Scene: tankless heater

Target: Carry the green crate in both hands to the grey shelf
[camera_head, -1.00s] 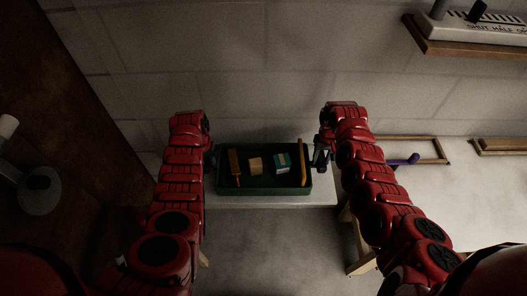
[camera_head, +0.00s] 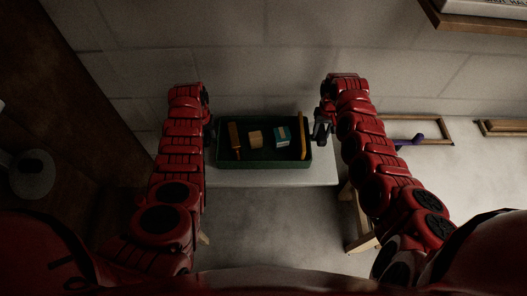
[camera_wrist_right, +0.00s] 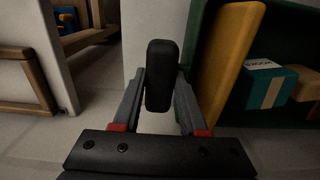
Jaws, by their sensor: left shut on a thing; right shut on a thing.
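The green crate (camera_head: 265,164) is level between my two arms in the head view. It holds an orange-brown tool (camera_head: 234,140), a tan block (camera_head: 255,138), a teal box (camera_head: 282,135) and a yellow bar (camera_head: 302,135). My left gripper (camera_head: 211,132) is at the crate's left end, its fingers mostly hidden. My right gripper (camera_head: 321,131) is at the right end. In the right wrist view, its fingers close around a black handle (camera_wrist_right: 160,75) beside the crate's green wall (camera_wrist_right: 290,28). I cannot clearly identify the grey shelf.
A pale surface (camera_head: 270,181) lies below or behind the crate. To the right are wooden frames (camera_head: 440,128) and a purple object (camera_head: 412,140) on a pale surface. A wooden wall shelf (camera_head: 470,24) is at the upper right. A brown panel (camera_head: 60,110) stands on the left.

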